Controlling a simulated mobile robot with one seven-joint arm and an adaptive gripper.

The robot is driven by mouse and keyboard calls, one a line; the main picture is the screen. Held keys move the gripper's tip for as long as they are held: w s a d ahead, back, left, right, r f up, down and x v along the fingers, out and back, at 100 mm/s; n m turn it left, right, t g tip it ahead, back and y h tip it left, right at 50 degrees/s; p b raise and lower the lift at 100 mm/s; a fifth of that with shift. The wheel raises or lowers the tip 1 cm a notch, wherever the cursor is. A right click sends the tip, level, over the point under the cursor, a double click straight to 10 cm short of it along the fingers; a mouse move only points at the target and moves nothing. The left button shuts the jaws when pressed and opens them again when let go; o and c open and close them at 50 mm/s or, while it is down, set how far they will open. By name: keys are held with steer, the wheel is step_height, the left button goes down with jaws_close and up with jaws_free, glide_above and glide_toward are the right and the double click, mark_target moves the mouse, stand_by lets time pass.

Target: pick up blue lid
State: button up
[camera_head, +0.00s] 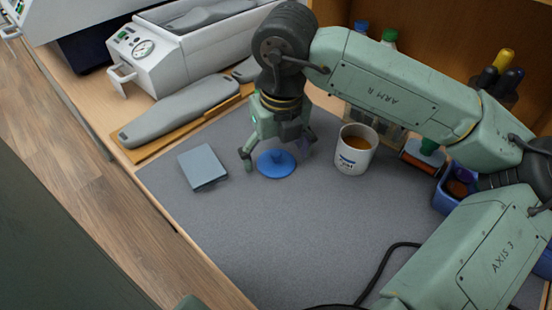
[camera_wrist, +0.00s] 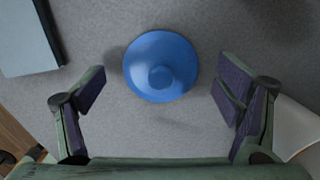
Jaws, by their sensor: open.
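The blue lid (camera_head: 277,164) is a round disc with a small knob on top. It lies flat on the grey mat (camera_head: 240,230), knob up. In the wrist view the lid (camera_wrist: 160,67) is in the upper middle, between and slightly beyond my fingertips. My gripper (camera_head: 277,157) is open, pointing down at the lid with one finger to either side of it. In the wrist view both fingers of my gripper (camera_wrist: 162,88) are spread wide, with nothing between them touching. In the head view the gripper hides a little of the lid's far side.
A white mug (camera_head: 354,158) of brown drink stands close right of the lid. A grey-blue box (camera_head: 202,167) lies to its left. Grey insole forms (camera_head: 178,110) lie on a board behind. A blue bin (camera_head: 446,197) is at the right. The front mat is mostly clear.

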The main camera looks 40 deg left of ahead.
steer(key=c, duration=1.2)
steer(key=shift+s, duration=0.1)
steer(key=shift+c, duration=1.3)
steer(key=shift+f, duration=0.15)
steer(key=shift+c, duration=0.4)
